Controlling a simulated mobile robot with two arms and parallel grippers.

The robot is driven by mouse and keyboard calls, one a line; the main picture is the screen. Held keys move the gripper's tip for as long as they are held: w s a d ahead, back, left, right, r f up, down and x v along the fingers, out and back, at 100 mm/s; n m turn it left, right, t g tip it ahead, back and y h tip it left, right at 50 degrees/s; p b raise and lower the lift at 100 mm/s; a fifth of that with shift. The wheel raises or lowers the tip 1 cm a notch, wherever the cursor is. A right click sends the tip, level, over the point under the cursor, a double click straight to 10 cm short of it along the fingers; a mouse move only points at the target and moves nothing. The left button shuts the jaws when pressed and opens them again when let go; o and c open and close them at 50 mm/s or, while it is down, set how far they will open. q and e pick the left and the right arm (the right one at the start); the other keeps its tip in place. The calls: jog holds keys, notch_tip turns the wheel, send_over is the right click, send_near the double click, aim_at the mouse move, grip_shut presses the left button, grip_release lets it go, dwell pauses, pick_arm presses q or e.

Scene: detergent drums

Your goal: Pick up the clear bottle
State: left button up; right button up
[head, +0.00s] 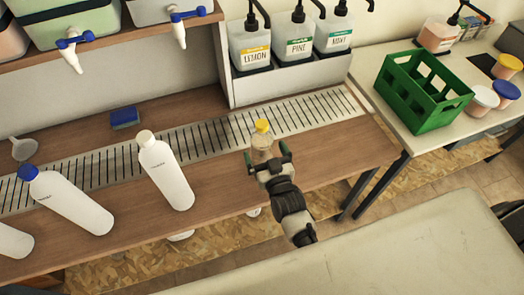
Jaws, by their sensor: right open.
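A small clear bottle (262,142) with a yellow cap stands upright near the front edge of the wooden bench (330,150), just in front of the metal drip grate (215,137). My right gripper (268,159) is open, with its green-tipped fingers at either side of the bottle's lower part. I cannot tell whether either finger touches it. The lower part of the bottle is partly hidden by the gripper. My left gripper is not in view.
White bottles stand to the left, one with a white cap (166,175) and one with a blue cap (70,203). A blue sponge (124,117) and pump dispensers (250,50) are behind. A green crate (415,95) stands on the right table (460,75).

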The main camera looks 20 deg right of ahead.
jog(key=w, duration=0.3)
jog(key=shift+w, duration=0.3)
jog(key=shift+s, duration=0.1)
jog(key=shift+c, duration=0.2)
jog(key=shift+c, duration=1.1)
jog(key=c, duration=1.2)
jog(key=shift+r, duration=0.15)
